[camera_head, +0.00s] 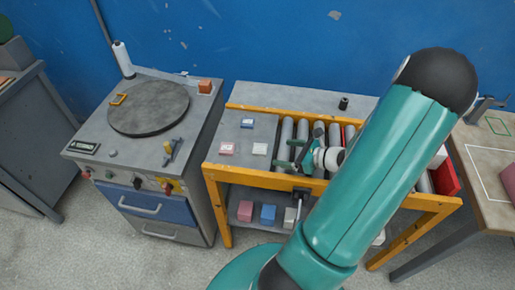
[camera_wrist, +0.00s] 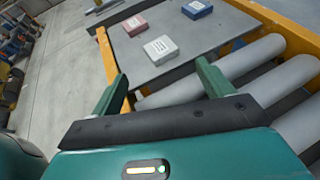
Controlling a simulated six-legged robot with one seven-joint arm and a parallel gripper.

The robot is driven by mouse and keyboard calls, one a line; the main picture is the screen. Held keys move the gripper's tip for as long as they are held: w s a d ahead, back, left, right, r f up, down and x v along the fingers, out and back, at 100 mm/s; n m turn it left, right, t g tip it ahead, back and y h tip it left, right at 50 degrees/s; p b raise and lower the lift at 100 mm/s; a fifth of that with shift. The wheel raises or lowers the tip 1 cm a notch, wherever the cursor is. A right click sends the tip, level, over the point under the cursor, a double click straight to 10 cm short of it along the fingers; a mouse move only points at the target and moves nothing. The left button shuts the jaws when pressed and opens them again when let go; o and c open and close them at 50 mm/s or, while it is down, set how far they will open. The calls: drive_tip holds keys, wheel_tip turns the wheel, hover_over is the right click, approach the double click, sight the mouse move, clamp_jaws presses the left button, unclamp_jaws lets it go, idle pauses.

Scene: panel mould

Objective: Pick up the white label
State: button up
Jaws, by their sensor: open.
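The white label (camera_head: 259,149) lies flat on the grey plate at the left end of the yellow-framed roller table. In the wrist view the white label (camera_wrist: 161,49) lies on the plate beyond my fingers, between their directions. My gripper (camera_head: 290,154) is to the right of the label, over the edge of the rollers. In the wrist view my gripper (camera_wrist: 160,88) has its two green fingers wide apart with nothing between them. The label is apart from both fingers.
A pink label (camera_head: 227,148) and a blue label (camera_head: 247,124) lie on the same grey plate (camera_head: 240,165). Metal rollers (camera_head: 287,131) lie right of it. A yellow frame rail (camera_head: 255,176) edges the table. A workbench with a round disc (camera_head: 148,108) stands left.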

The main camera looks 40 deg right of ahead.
sight(261, 149)
drive_tip(key=x, duration=0.3)
drive_tip(key=shift+w+f, duration=0.2)
drive_tip(key=shift+w, duration=0.15)
drive_tip(key=x, duration=0.5)
drive_tip(key=shift+w+r, duration=0.1)
drive_tip(key=shift+r, duration=0.05)
drive_tip(key=c, duration=1.3)
